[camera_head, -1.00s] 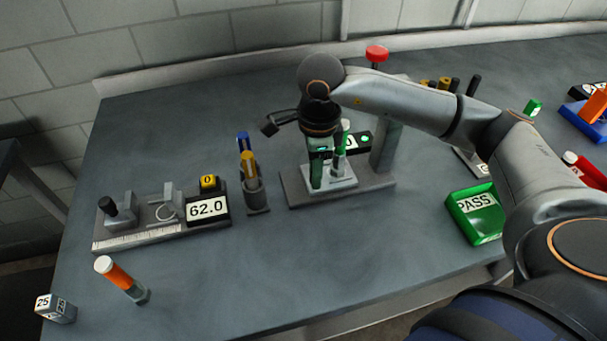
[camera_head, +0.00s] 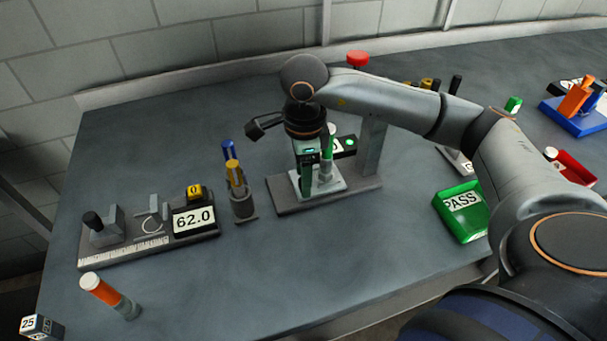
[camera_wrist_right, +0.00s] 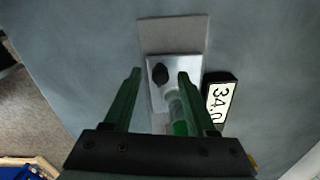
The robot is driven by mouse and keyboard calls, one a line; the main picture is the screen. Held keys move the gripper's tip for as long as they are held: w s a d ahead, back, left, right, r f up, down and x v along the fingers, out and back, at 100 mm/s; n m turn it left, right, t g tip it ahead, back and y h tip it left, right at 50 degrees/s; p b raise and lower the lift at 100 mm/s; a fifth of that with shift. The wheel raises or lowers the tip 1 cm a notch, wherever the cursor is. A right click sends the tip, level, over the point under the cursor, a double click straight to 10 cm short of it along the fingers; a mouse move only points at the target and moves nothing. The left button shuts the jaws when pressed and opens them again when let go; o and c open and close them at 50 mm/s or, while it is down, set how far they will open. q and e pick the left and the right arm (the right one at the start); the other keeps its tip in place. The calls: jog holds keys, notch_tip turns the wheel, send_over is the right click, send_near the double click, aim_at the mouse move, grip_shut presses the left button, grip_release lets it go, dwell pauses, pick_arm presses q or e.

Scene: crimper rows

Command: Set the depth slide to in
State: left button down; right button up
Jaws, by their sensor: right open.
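The depth slide appears to be the pale metal plate (camera_head: 335,184) on the grey base of the press station; the right wrist view shows it too (camera_wrist_right: 188,66), with a black knob (camera_wrist_right: 160,74) on top. A vial with a green part (camera_head: 327,166) stands on the plate, and it shows in the right wrist view (camera_wrist_right: 178,112) between the fingers. My right gripper (camera_wrist_right: 158,78) points down over the plate, open, its green fingers on either side of the knob. In the head view my right gripper (camera_head: 314,180) hides the knob. I cannot tell whether the fingers touch it. My left gripper is out of view.
A display reading 34.0 (camera_wrist_right: 220,98) stands beside the plate. A post with a red button (camera_head: 358,58) rises behind. To the left are a vial holder (camera_head: 241,206) and a gauge reading 62.0 (camera_head: 194,219). A green PASS tray (camera_head: 445,212) lies right. The front table middle is clear.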

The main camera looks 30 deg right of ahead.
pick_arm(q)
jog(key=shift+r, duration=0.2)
pick_arm(e)
notch_tip(320, 180, up, 12)
jog(key=shift+s, duration=0.2)
